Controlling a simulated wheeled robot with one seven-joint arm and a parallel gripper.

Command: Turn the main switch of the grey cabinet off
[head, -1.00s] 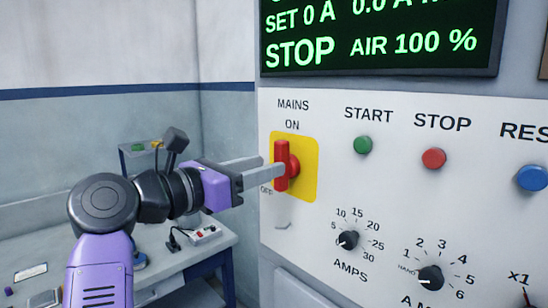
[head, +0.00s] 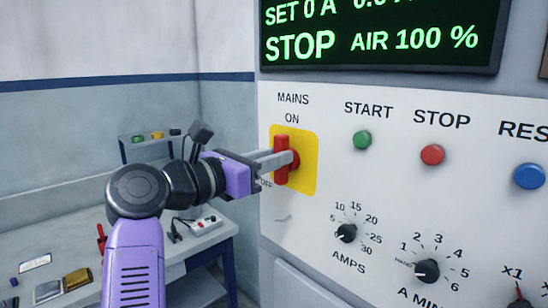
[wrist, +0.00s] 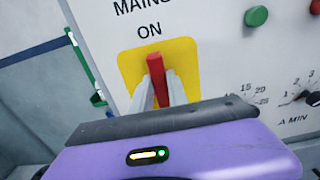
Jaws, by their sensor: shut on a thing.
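The grey cabinet's main switch is a red handle (head: 281,147) on a yellow plate (head: 308,160), under the words MAINS and ON. The handle stands upright, in line with ON; OFF is lettered at the plate's lower left. My gripper (head: 280,159) reaches in from the left, with its fingers shut on the red handle. In the wrist view the red handle (wrist: 158,80) sits between the two fingers, and the yellow plate (wrist: 188,58) shows behind. The fingers hide part of the handle's middle and lower portion.
Right of the switch are a green START button (head: 362,140), a red STOP button (head: 432,155), a blue button (head: 530,176) and black knobs. The display (head: 380,35) above reads STOP and AIR 100 %. A bench (head: 205,240) with small items stands at the left.

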